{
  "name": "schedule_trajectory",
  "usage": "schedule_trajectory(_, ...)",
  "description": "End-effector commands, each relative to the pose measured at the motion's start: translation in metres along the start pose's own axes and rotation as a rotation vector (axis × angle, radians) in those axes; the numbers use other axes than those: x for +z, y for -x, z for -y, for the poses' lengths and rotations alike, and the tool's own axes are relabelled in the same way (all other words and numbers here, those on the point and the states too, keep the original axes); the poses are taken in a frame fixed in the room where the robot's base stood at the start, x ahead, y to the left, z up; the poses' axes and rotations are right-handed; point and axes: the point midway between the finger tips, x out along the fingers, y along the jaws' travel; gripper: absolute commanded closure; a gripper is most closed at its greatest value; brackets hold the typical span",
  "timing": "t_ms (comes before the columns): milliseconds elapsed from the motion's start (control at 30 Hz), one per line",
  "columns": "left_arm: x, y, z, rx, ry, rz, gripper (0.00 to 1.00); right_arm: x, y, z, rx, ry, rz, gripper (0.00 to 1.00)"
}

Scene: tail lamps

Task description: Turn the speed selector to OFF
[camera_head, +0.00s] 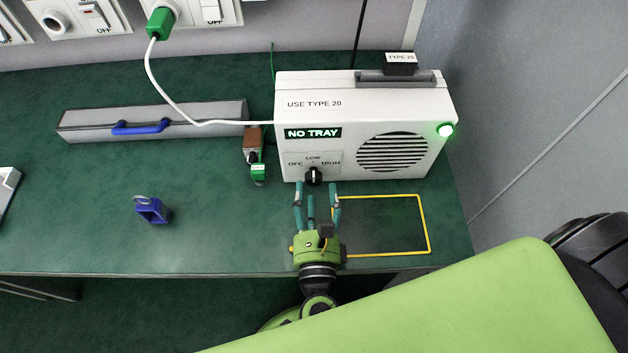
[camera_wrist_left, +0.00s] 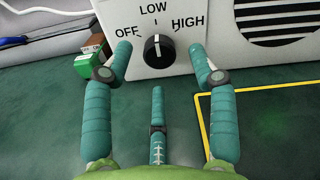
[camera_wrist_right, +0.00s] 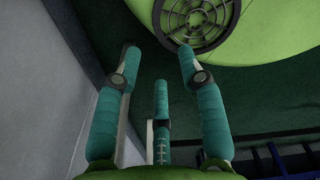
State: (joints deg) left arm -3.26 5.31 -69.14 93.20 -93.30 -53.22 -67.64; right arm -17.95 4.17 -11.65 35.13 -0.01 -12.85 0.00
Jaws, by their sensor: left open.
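The speed selector is a black knob (camera_head: 313,177) low on the front of the white machine (camera_head: 360,110). It also shows in the left wrist view (camera_wrist_left: 158,51), under the printed words OFF, LOW and HIGH. Its white mark points up, toward LOW. My left gripper (camera_head: 317,188) is open in front of the knob. In the left wrist view its upper fingertips (camera_wrist_left: 163,60) are on either side of the knob, apart from it. My right gripper (camera_wrist_right: 158,62) is open and empty, and shows only in the right wrist view.
A yellow outlined rectangle (camera_head: 428,225) lies on the green bench in front of the machine. A blue padlock-like item (camera_head: 152,210) lies farther left.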

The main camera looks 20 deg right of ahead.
Motion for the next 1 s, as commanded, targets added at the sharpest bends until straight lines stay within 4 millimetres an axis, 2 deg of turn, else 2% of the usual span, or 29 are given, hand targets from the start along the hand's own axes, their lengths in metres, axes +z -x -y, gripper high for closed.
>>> schedule_trajectory(100, 0.001, -0.016, 0.0, 0.001, -0.001, 0.002, 0.42, -0.001, 0.003, 0.003, -0.004, 0.002, -0.001, 0.6)
schedule_trajectory(200, 0.001, -0.022, 0.0, 0.001, -0.001, 0.0, 0.42, -0.006, 0.004, 0.001, -0.002, 0.002, -0.009, 0.6)
schedule_trajectory(400, 0.0, -0.025, 0.0, 0.001, 0.001, 0.0, 0.42, -0.02, 0.003, -0.006, 0.007, 0.001, -0.033, 0.6)
schedule_trajectory(500, 0.0, -0.025, 0.0, 0.001, 0.0, 0.0, 0.42, -0.02, 0.003, -0.008, 0.011, 0.0, -0.034, 0.6)
schedule_trajectory(567, 0.0, -0.024, 0.0, 0.001, 0.0, 0.0, 0.66, -0.02, 0.003, -0.01, 0.012, -0.001, -0.033, 0.6)
schedule_trajectory(600, 0.0, -0.024, 0.0, 0.001, 0.0, 0.0, 0.82, -0.019, 0.003, -0.01, 0.013, -0.002, -0.033, 0.6)
schedule_trajectory(633, 0.0, -0.024, 0.0, 0.001, 0.0, 0.0, 0.94, -0.019, 0.003, -0.011, 0.014, -0.002, -0.032, 0.6)
schedule_trajectory(667, 0.0, -0.024, 0.0, 0.001, 0.0, -0.001, 0.98, -0.019, 0.003, -0.011, 0.014, -0.002, -0.032, 0.6)
schedule_trajectory(1000, -0.002, -0.024, 0.0, 0.0, 0.025, -0.002, 0.98, -0.013, 0.0, -0.01, 0.013, -0.002, -0.022, 0.6)
